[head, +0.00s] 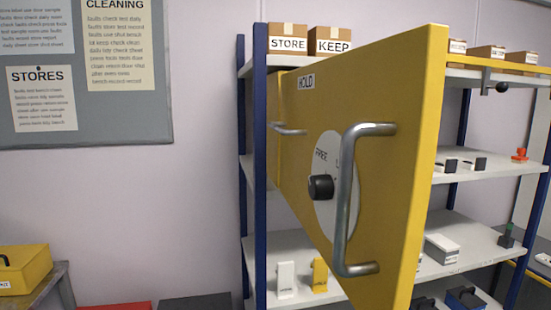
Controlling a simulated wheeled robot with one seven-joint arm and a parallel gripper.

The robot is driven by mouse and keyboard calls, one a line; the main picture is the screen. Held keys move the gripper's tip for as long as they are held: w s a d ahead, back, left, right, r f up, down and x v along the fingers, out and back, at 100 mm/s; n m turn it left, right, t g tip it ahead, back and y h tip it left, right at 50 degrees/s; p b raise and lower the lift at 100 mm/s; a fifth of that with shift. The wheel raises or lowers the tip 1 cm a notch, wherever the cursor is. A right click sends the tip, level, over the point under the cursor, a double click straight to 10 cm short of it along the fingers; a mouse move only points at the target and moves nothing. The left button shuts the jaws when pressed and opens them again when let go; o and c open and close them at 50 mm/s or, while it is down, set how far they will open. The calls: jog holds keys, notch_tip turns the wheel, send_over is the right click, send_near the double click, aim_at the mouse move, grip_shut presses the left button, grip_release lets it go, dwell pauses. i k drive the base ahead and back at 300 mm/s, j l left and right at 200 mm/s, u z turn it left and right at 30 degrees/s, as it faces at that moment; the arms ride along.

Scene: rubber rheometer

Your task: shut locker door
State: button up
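A yellow locker door (393,200) stands open in the head view, swung out toward me, with its near free edge at the right. The plate reads "FREE" and a word starting with "L", partly covered by the handle. A smaller metal handle (290,130) shows farther back at the left on yellow. The locker's inside is hidden behind the door. My gripper is not in view.
A blue-post shelf rack (260,180) stands behind the door, with boxes labelled "STORE" (288,38) and "KEEP" (330,41) on top. Several small items sit on its shelves. A notice board (160,130) hangs at left. A yellow case (25,270) sits at lower left.

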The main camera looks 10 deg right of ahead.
aim_at(367, 117)
jog(key=k+j+u, duration=0.1)
jog(key=u, duration=0.3)
jog(key=j+u, duration=0.35)
jog(key=k+j+u, duration=0.1)
jog(key=u, duration=0.3)
jog(key=j+u, duration=0.35)
